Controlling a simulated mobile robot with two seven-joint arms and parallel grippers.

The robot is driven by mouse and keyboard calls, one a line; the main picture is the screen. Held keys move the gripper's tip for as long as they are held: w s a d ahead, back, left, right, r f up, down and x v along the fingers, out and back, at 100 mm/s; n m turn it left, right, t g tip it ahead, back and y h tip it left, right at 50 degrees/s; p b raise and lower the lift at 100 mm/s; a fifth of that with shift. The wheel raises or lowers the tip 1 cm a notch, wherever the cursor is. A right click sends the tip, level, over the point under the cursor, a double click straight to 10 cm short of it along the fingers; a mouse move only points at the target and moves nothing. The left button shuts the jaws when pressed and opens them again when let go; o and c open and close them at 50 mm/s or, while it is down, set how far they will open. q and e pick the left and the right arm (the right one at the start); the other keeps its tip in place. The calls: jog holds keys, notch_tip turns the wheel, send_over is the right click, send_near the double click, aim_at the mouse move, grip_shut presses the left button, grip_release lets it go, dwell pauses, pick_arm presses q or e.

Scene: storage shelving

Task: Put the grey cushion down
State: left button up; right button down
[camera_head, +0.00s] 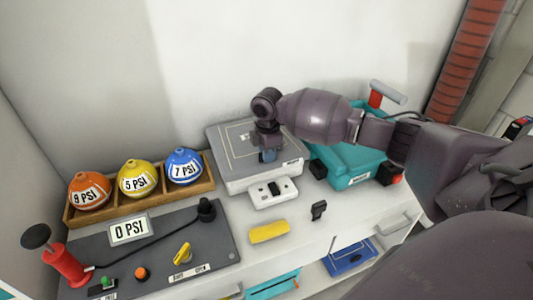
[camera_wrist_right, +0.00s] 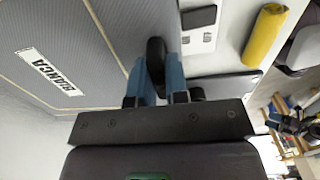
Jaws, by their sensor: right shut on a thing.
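My right gripper (camera_head: 267,156) reaches in from the right and points down over the grey-topped case (camera_head: 228,140) in the head view. In the right wrist view its blue fingers (camera_wrist_right: 157,85) are shut on a dark, rounded thing, which I take to be the grey cushion (camera_wrist_right: 156,58). The cushion shows edge-on, close to the grey top with the "BIANCA" label (camera_wrist_right: 52,72). I cannot tell whether it touches that top. In the head view the cushion is hidden by the gripper.
A teal case (camera_head: 352,158) is at right. A wooden tray (camera_head: 207,184) of coloured balls and a grey pump panel (camera_head: 215,248) are at left.

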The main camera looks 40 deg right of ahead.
jog(key=shift+r, duration=0.1)
jog(key=c, duration=1.1)
grip_release()
notch_tip(320, 180, up, 12)
jog(key=shift+p, duration=1)
